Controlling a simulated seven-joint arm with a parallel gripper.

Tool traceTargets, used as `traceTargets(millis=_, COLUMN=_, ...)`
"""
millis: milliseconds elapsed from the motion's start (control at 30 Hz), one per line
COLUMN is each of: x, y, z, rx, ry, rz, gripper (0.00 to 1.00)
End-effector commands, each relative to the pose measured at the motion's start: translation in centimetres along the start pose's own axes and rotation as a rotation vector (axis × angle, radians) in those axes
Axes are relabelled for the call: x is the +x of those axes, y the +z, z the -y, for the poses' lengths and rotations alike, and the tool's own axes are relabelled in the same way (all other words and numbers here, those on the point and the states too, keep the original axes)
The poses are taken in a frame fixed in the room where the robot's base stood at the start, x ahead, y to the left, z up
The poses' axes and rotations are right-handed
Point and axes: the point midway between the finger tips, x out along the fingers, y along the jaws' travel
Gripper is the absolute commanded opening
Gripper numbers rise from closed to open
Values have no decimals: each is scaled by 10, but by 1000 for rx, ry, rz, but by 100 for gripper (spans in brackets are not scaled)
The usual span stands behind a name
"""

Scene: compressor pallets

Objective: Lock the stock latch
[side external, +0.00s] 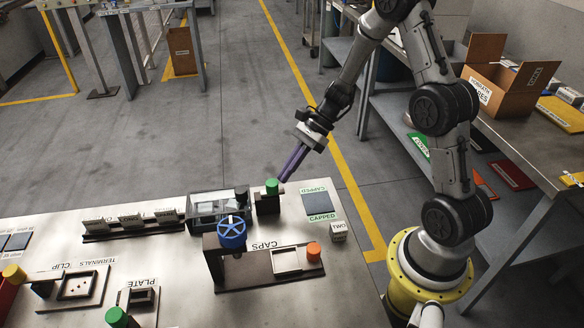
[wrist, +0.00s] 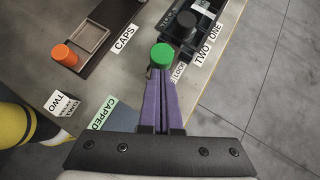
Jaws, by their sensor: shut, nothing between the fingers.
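A green knob (side external: 272,186) stands on a small dark block at the back edge of the metal table; it also shows in the wrist view (wrist: 161,55). Beside it is a clear-sided dark box (side external: 215,208) with a black knob (side external: 241,193), also in the wrist view (wrist: 186,25). Labels by them in the wrist view seem to read "TWO", "ONE" and "LOCK", partly hidden. I cannot tell for sure which part is the stock latch. My gripper (side external: 283,178) has purple fingers, shut and empty. Its tips (wrist: 158,76) are right beside the green knob; contact is unclear.
The caps fixture (side external: 265,279) with a blue handwheel (side external: 232,231) and an orange knob (side external: 314,251) stands in front. A blue-grey pad labelled "CAPPED" (side external: 319,199) lies right of the green knob. A label block (side external: 338,231) is nearby. Open floor lies behind the table.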

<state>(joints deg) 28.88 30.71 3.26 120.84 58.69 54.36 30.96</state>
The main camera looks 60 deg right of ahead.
Motion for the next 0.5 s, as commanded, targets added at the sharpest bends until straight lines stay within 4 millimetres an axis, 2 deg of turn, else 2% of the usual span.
traceTargets(millis=267, x=1, y=1, z=1, rx=-1, ry=1, rz=0, gripper=0)
traceTargets(millis=500, x=20, y=20, z=14, rx=-5, ry=2, rz=-1, gripper=0)
